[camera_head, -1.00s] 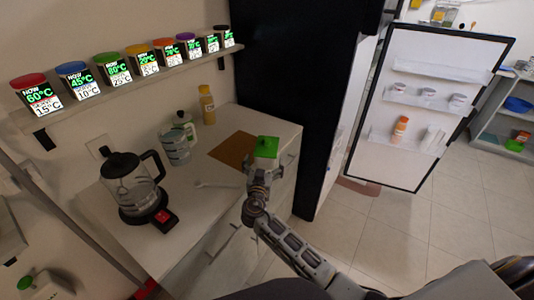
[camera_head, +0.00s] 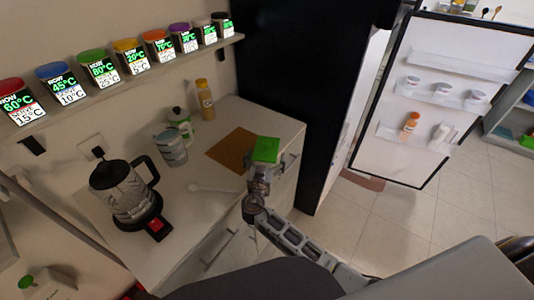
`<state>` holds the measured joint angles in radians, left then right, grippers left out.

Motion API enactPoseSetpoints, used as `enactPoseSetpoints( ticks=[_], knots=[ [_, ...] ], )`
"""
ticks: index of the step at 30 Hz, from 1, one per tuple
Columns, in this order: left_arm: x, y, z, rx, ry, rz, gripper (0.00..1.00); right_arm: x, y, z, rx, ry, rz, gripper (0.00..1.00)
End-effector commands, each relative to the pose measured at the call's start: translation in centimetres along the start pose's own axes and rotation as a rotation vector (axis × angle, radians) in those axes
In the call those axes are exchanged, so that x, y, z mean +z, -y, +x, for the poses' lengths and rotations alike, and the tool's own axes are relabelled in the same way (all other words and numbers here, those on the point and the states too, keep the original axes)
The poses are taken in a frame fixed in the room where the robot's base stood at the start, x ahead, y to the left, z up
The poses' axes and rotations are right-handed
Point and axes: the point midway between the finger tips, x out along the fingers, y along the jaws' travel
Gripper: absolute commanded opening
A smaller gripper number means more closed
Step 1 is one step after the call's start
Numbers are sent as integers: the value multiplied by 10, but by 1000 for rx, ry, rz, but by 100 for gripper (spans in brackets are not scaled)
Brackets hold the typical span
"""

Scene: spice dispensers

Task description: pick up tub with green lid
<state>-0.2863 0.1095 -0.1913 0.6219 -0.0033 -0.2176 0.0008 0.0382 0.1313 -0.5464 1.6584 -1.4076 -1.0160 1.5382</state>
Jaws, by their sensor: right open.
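A tub with a bright green, squarish lid (camera_head: 266,149) is at the counter's right edge, beside the brown board. Its body below the lid is mostly hidden by my gripper. My right gripper (camera_head: 260,174) is open, right up against the near side of the tub in the picture. I cannot tell whether the fingers touch it. A green-lidded spice dispenser (camera_head: 97,68) stands in the row on the wall shelf. My left gripper is not in view.
The counter (camera_head: 205,225) holds a coffee maker (camera_head: 128,190), a glass jug (camera_head: 171,150), a green-topped container (camera_head: 179,118), a yellow bottle (camera_head: 205,98), a white spoon (camera_head: 212,188) and a brown board (camera_head: 232,150). A fridge door (camera_head: 425,120) stands open at right.

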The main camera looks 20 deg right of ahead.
Motion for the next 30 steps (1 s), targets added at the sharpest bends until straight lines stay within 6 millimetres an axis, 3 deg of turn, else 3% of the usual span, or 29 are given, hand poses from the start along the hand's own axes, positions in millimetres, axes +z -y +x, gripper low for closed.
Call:
enactPoseSetpoints(
  ticks=[5, 14, 27, 30],
  knots=[
    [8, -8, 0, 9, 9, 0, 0, 1, 0, 0, 0, 0, 0, 100],
    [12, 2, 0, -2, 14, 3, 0, 1, 0, 0, 0, 1, 0, 99],
    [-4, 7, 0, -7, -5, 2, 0, 1, 0, 0, 0, 1, -1, 42],
    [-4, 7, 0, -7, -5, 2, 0, -1, 0, 0, 0, -2, 0, 39]
  ],
)
